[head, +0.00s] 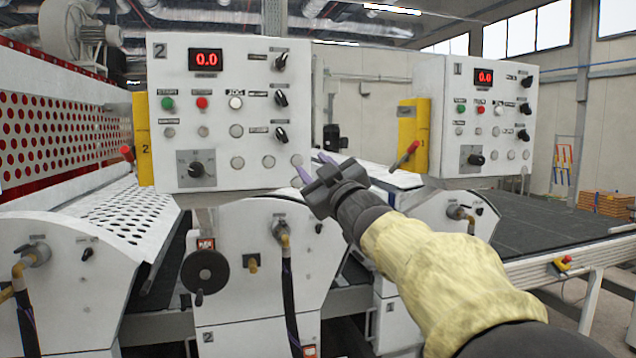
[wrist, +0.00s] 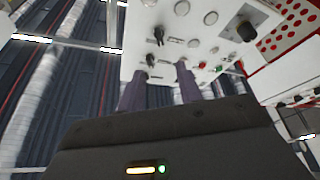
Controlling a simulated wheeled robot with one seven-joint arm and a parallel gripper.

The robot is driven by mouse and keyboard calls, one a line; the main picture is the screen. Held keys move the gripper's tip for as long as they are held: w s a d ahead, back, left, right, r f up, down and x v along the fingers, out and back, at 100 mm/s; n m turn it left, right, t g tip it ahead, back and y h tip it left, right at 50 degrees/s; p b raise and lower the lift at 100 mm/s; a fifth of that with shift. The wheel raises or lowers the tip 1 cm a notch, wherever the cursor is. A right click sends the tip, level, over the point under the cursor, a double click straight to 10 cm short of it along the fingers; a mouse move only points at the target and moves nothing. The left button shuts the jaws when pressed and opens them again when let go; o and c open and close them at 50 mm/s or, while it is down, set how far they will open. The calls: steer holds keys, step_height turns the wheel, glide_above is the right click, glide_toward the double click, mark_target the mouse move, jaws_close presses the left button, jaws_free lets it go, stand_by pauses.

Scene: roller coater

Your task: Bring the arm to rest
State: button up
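My arm reaches in from the lower right of the head view, in a yellowish sleeve. My gripper (head: 313,166) is in front of the lower right corner of control panel 2 (head: 222,150). Its two purple fingers are apart, with nothing seen between them. In the wrist view, the fingers of my gripper (wrist: 160,80) also stand apart, pointing toward the white panel (wrist: 215,45) with its knobs and buttons. I cannot tell whether a fingertip touches the panel.
Control panel 1 (head: 478,115) stands to the right, with a yellow box and red lever (head: 406,155) on its left side. A black handwheel (head: 205,271) sits below panel 2. A dark conveyor bed (head: 550,222) extends right. Both panel displays read 0.0.

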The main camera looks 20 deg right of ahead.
steer(key=shift+s+d+f, duration=0.1)
steer(key=shift+s+f, duration=0.05)
steer(key=shift+s, duration=0.2)
steer(key=s+f+m+g+h, duration=0.25)
steer(key=f+m+g, duration=0.2)
steer(key=f, duration=1.05)
steer(key=s+f+m+g+h, duration=0.1)
steer(key=f+m+g+h, duration=0.3)
steer(key=f, duration=1.1)
steer(key=s+a+f+g+y, duration=0.2)
steer(key=s+f+g, duration=0.8)
steer(key=s+f, duration=1)
steer(key=shift+s+a, duration=0.6)
steer(key=shift+a, duration=0.3)
steer(key=shift+w+m, duration=0.1)
steer(key=shift+m, duration=0.15)
